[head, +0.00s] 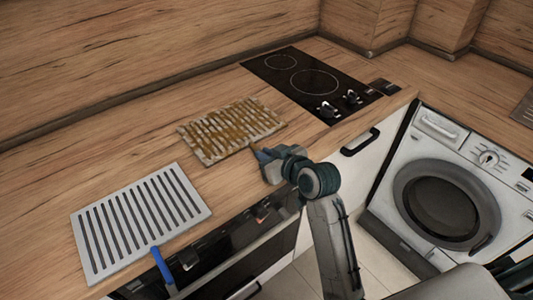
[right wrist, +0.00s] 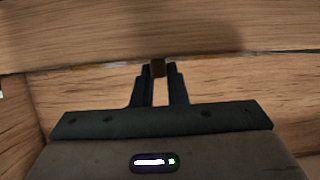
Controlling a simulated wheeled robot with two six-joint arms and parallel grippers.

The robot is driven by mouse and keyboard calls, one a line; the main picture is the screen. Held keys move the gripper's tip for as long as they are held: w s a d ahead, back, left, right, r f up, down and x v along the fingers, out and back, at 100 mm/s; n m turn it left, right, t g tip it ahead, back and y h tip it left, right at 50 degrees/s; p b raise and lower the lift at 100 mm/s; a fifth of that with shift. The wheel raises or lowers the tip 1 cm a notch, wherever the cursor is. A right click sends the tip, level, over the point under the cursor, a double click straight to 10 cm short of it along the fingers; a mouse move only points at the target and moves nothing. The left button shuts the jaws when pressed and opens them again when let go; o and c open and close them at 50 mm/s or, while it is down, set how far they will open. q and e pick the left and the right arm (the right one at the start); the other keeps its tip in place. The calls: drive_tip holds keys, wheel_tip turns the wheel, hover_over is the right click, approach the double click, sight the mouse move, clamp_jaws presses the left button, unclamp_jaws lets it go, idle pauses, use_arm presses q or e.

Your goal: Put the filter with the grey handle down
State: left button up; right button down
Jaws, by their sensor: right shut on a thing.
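A greasy, slotted filter (head: 228,131) with yellow-brown stains shows over the wooden counter in the head view, left of the hob. My right gripper (head: 257,152) is at its near edge, shut on its handle. The handle is mostly hidden by the fingers. In the right wrist view a small brownish piece (right wrist: 158,68) sits between the fingertips; I cannot make out a grey colour. I cannot tell whether the filter touches the counter. A second, clean grey filter (head: 182,184) with a blue handle (head: 161,264) lies at the counter's left front. My left gripper is not in view.
A black hob (head: 283,71) with knobs is set into the counter at the back right. A black oven front (head: 225,247) is below the counter edge. A washing machine (head: 447,185) stands at the right. The counter (head: 110,150) behind the filters is bare.

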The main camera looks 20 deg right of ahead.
drive_tip(key=c, duration=1.9)
unclamp_jaws()
drive_tip(key=shift+f, duration=0.15)
drive_tip(key=o, duration=0.4)
drive_tip(key=shift+o, duration=0.2)
drive_tip(key=v, duration=1.2)
drive_tip(key=shift+r+b, duration=0.2)
drive_tip(key=shift+b, duration=0.25)
